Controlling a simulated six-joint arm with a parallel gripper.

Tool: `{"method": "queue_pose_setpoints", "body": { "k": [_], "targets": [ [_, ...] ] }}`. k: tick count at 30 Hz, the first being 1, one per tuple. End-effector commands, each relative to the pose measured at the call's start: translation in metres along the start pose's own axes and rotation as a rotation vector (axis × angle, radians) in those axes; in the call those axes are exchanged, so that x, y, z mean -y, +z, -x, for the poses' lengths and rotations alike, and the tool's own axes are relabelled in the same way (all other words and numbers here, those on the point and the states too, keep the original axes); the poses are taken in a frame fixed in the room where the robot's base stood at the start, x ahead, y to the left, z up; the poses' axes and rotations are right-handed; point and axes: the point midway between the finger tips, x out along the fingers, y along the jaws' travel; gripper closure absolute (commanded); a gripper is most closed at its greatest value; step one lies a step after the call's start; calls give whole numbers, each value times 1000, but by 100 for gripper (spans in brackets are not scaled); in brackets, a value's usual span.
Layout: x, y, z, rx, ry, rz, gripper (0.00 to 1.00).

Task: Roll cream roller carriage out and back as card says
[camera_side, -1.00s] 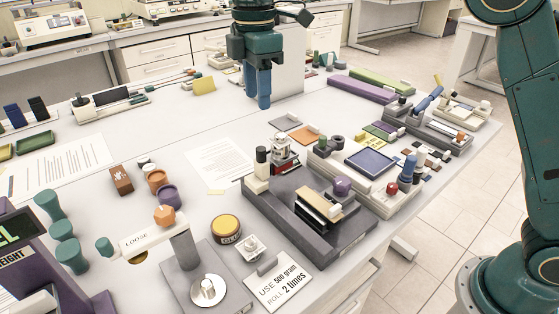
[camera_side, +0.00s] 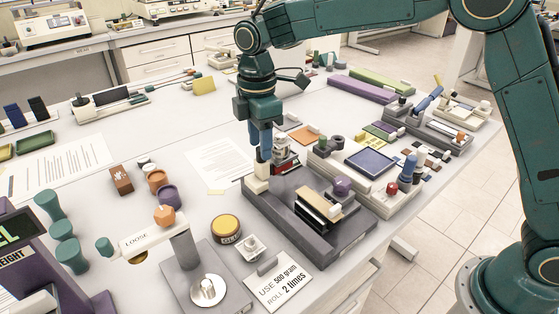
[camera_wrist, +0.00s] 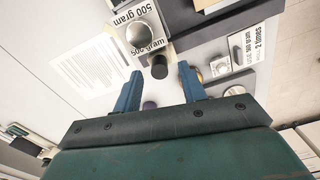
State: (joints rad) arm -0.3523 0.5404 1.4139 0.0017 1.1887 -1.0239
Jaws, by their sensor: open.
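A cream block (camera_side: 256,179) with a dark upright knob stands at the left end of the grey bed; I take it for the roller carriage. My gripper (camera_side: 260,152) is open and points down at the knob. In the wrist view, the dark knob (camera_wrist: 159,67) lies between the spread fingertips, with gaps on both sides. White faces printed "500 gram" and a silver cylinder show beside the knob. The side view shows the silver weight (camera_side: 283,146) behind the cream block. The card (camera_side: 281,286) reads "USE 500 gram ROLL 2 times".
A yellow-topped jar (camera_side: 226,227) and a grey stand with a "LOOSE" arm (camera_side: 140,243) are in front. A tray with a blue pad (camera_side: 370,161) is right.

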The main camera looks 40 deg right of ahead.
Motion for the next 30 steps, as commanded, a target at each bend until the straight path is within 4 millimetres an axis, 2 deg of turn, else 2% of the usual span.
{"method": "queue_pose_setpoints", "body": {
  "k": [3, 9, 19, 20, 24, 26, 30],
  "targets": [
    [0, 0, -14, 1, -1, 0, 59],
    [0, 0, -26, 0, 0, 0, 59],
    [0, 0, -28, 0, 0, 0, 59],
    [0, 0, -28, 0, 0, 0, 63],
    [0, 0, -28, 0, 0, 0, 90],
    [0, 0, -28, 0, 0, 0, 100],
    [0, 0, -28, 0, 1, 0, 100]
  ]
}}
